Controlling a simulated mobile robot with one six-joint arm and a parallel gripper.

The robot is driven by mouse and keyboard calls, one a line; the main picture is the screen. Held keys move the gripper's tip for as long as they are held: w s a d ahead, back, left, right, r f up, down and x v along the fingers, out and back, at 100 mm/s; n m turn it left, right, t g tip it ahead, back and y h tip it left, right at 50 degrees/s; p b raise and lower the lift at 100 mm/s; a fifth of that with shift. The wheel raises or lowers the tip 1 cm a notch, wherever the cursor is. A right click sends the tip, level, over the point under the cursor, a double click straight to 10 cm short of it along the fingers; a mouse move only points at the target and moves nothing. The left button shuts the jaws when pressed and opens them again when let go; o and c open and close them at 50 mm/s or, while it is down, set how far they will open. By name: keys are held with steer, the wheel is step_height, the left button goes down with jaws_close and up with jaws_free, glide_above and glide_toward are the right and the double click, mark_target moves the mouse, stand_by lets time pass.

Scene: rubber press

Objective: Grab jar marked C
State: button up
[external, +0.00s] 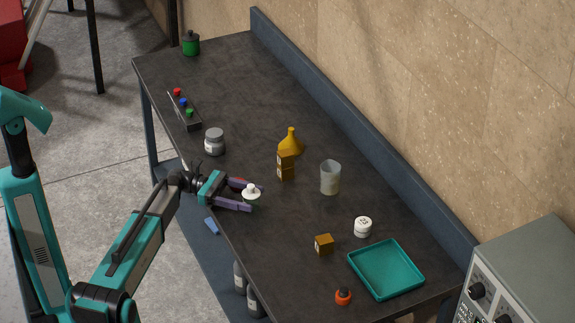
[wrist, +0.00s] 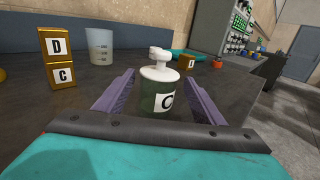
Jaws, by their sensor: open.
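The jar marked C (wrist: 158,92) is a dark green jar with a white top and a white label with a black C. In the wrist view it stands upright between the two purple fingers of my gripper (wrist: 158,98). A gap shows between the jar and each finger. In the external view my gripper (external: 252,198) reaches in from the left at the table's near edge, with its fingers spread on either side of the jar (external: 251,191). The jar's lower part is partly hidden there by a finger.
A grey jar (external: 214,142) stands farther left. A small white jar (external: 363,227), an orange box (external: 324,244) and a teal tray (external: 417,287) are at right.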

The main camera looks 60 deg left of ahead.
mark_target(258, 199)
steer(key=shift+p+x, duration=0.7)
steer(key=shift+x, duration=1.3)
steer(key=shift+w+d, duration=0.35)
steer(key=shift+w, duration=0.2)
steer(key=shift+c, duration=0.3)
steer(key=c, duration=1.5)
steer(key=shift+r, duration=0.2)
steer(key=shift+c, duration=0.2)
steer(key=shift+r, duration=0.75)
steer(key=shift+r+b, duration=0.45)
steer(key=shift+r, duration=0.45)
steer(key=s+d, duration=0.2)
steer(key=s, duration=0.2)
steer(key=s+d+r+b, duration=0.1)
steer(key=s+d, duration=0.2)
steer(key=s, duration=0.2)
steer(key=s+d+b, duration=0.1)
steer(key=s+d, duration=0.1)
steer(key=s, duration=0.3)
steer(key=shift+s+d+r, duration=0.1)
steer(key=shift+d+r, duration=0.1)
steer(key=shift+d, duration=0.05)
